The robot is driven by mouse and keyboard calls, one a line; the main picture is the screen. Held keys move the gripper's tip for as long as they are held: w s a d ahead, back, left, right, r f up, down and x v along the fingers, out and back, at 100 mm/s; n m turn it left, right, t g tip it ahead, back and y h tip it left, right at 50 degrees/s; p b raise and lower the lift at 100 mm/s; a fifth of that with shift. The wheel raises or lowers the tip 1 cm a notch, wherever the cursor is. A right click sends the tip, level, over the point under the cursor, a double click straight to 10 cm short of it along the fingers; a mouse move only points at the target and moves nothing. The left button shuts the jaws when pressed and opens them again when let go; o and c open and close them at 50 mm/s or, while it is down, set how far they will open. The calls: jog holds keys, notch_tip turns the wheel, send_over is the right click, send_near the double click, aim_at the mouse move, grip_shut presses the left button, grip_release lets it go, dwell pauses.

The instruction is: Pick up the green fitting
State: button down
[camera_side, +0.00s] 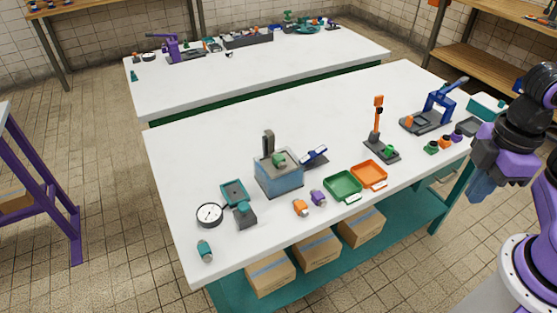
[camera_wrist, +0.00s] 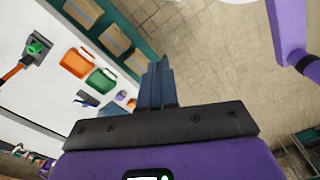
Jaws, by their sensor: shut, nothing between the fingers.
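A small green fitting (camera_side: 279,159) with a pale end lies on top of a blue-grey box-shaped block (camera_side: 278,180) near the middle of the front table. Another green piece (camera_side: 389,151) sits on the dark base of the stand with the orange post; it also shows in the wrist view (camera_wrist: 38,44). My gripper (camera_side: 480,192) is off the table's right end, far from both pieces, with its fingers pointing down. In the wrist view the fingers (camera_wrist: 158,85) are together and empty. I cannot make out the fitting on the block in the wrist view.
A green tray (camera_side: 343,186) and an orange tray (camera_side: 369,174) lie along the front edge. Orange (camera_side: 301,207), purple (camera_side: 318,197) and teal (camera_side: 205,250) fittings lie nearby.

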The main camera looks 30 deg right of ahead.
dwell(0.4)
jog(key=c, duration=0.8)
grip_release()
jog(key=shift+o, duration=0.2)
jog(key=w+a+f+m+t+y, duration=0.1)
jog(key=w+a+f+m+y, duration=0.25)
jog(key=a, duration=0.55)
jog(key=w+a+f+m+t+y, duration=0.1)
jog(key=w+a+f+m, duration=0.25)
jog(key=w+a, duration=0.4)
jog(key=m+t+h, duration=0.5)
jog(key=m+t, duration=0.1)
jog(key=t, duration=0.5)
send_near(281, 159)
jog(key=x, duration=1.1)
